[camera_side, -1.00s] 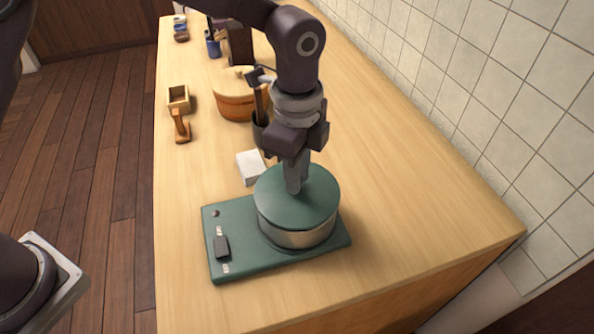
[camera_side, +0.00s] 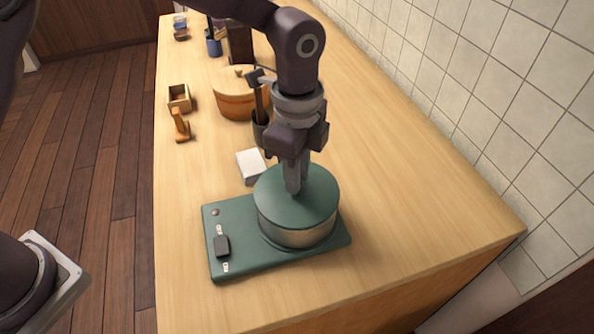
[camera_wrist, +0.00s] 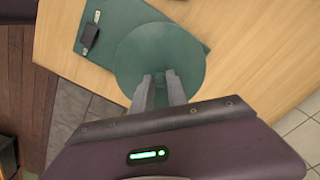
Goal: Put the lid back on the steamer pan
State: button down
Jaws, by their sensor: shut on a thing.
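The steamer pan (camera_side: 300,238) is a round metal pan on a green base plate with a dark knob. The green round lid (camera_side: 273,203) lies level over the pan's top, its rim lined up with the pan wall. It also shows in the wrist view (camera_wrist: 140,55), where it hides the pan. My gripper (camera_side: 293,188) points straight down at the lid's middle and is shut on the lid's handle, which the fingers hide. In the wrist view my gripper's fingers (camera_wrist: 160,88) reach the lid's centre. Whether the lid fully rests on the rim is hard to tell.
The green base (camera_side: 235,263) carries the dark knob (camera_side: 221,246). A white block (camera_side: 250,166) lies just behind it. A lidded wooden tub (camera_side: 232,102), a dark utensil holder (camera_side: 260,134), a wooden box (camera_side: 179,98) and an orange-brown object (camera_side: 181,126) stand farther back. The counter's right side is clear.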

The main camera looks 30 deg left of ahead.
jog(key=c, duration=0.7)
grip_release()
jog(key=shift+c, duration=0.2)
jog(key=shift+r, duration=3.55)
grip_shut()
